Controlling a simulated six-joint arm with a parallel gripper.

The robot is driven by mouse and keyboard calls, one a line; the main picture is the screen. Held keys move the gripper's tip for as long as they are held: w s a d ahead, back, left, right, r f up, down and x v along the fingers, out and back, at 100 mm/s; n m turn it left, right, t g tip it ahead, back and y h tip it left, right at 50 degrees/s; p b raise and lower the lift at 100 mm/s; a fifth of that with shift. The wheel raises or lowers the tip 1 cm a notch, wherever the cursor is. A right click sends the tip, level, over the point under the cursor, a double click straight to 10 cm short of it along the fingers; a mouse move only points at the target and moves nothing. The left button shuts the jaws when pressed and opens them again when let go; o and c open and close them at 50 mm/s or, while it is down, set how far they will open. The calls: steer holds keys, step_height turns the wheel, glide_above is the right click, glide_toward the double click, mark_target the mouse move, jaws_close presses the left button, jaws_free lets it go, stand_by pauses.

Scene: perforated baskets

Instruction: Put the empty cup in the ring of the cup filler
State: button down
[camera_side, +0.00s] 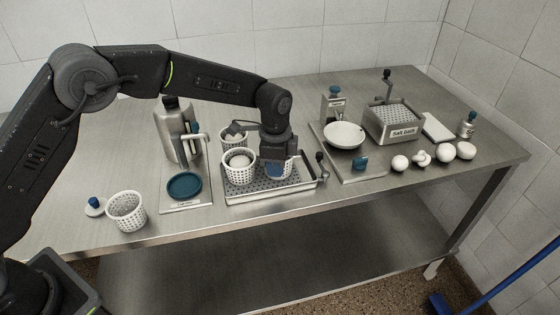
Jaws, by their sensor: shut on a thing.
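My gripper (278,158) points down over the right part of a perforated tray (300,187). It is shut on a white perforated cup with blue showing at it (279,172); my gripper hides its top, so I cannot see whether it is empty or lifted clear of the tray. An empty-looking white perforated cup (126,211) stands upright at the table's front left, away from my gripper. A steel canister device (173,128) with a round blue part (184,185) on its base stands left of the tray. I cannot tell which device is the cup filler; no ring is clearly visible.
On the tray, a white cup (239,172) holds a white ball; another cup (232,134) is behind. A blue-knobbed lid (94,206) lies at left. Right are a white bowl (344,136), a salt bath box (393,122) and several white balls (447,151). The front-left strip is partly clear.

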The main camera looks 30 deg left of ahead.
steer(key=shift+r, duration=3.45)
steer(key=shift+s+a+r, duration=0.1)
steer(key=shift+a, duration=0.15)
steer(key=shift+t, duration=0.3)
steer(key=s+a, duration=0.1)
steer(key=a, duration=0.2)
steer(key=s+a+r, duration=0.1)
steer(key=s+a, duration=0.1)
steer(key=a, duration=0.1)
steer(key=s+a+r, duration=0.1)
steer(key=s+a, duration=0.1)
steer(key=a, duration=0.2)
steer(key=shift+s+a, duration=0.1)
steer(key=shift+s, duration=0.1)
steer(key=s+a, duration=0.8)
steer(key=s, duration=0.1)
steer(key=shift+t, duration=0.3)
steer(key=shift+s+d+f, duration=0.1)
steer(key=shift+f, duration=2.3)
steer(key=shift+s+d+f, duration=0.1)
steer(key=shift+f, duration=2.3)
